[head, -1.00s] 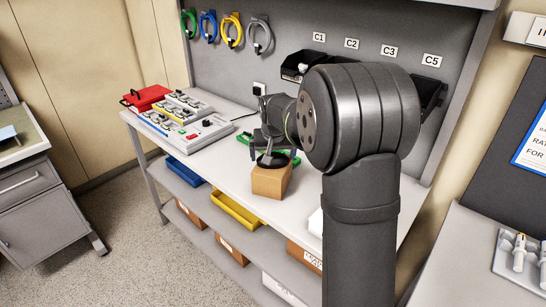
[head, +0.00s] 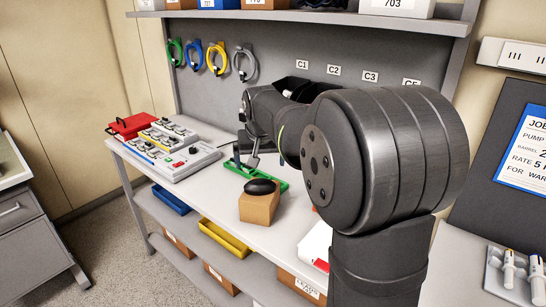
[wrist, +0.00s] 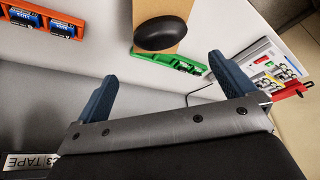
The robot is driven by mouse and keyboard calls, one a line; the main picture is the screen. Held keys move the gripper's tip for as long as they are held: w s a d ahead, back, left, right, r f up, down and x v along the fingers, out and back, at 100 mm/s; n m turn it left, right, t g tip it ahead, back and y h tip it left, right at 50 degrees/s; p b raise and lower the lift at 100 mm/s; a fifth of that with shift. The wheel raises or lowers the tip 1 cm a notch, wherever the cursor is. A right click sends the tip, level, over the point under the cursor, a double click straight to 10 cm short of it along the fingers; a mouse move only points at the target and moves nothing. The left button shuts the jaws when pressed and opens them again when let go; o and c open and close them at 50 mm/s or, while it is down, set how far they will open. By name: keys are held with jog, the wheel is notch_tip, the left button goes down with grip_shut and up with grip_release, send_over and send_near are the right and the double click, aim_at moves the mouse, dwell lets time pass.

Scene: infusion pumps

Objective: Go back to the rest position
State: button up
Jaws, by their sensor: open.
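My gripper (head: 246,164) hangs over the bench just behind a cardboard-coloured block with a black rounded top (head: 260,199). In the wrist view the two blue fingers of my gripper (wrist: 168,85) stand wide apart with nothing between them. The block (wrist: 158,12) and its black top (wrist: 163,33) lie beyond the fingers, apart from them. A green tray (head: 278,182) lies on the bench near the block, and it also shows in the wrist view (wrist: 150,56). My arm hides part of the bench and the back bins.
Coloured cable loops (head: 216,57) hang on the back panel. An orange tray with blue packs (wrist: 43,16) shows in the wrist view. A shelf (head: 300,16) overhangs the bench.

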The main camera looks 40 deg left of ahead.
aim_at(260, 183)
jog(key=x, duration=1.2)
jog(key=shift+f, duration=0.25)
notch_tip(260, 183, up, 3)
jog(key=shift+f, duration=0.15)
jog(key=shift+r, duration=0.75)
